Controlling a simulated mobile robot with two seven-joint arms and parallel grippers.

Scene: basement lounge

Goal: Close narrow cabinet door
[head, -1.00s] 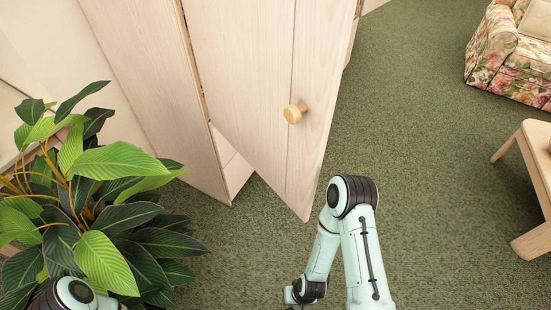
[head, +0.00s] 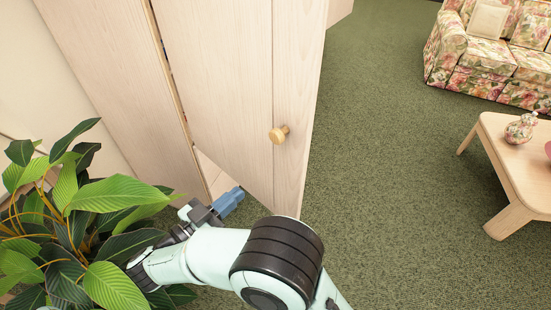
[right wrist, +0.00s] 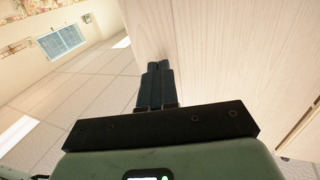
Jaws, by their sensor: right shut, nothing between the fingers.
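The narrow cabinet door (head: 235,90) is pale wood with a round wooden knob (head: 279,134) near its free edge. It stands ajar from the pale cabinet (head: 115,85), with a gap showing at the lower left. My right gripper (head: 232,197) is low in front of the door's lower part, near that gap; its fingers are shut and empty. In the right wrist view the shut fingers (right wrist: 157,72) lie close to a pale wood panel (right wrist: 220,50); I cannot tell whether they touch it. My left gripper is not in view.
A leafy potted plant (head: 80,220) stands at the left, close to my right forearm. A floral sofa (head: 490,60) and a wooden coffee table (head: 515,165) with a patterned vase (head: 520,128) are at the right. Green carpet (head: 390,150) between is clear.

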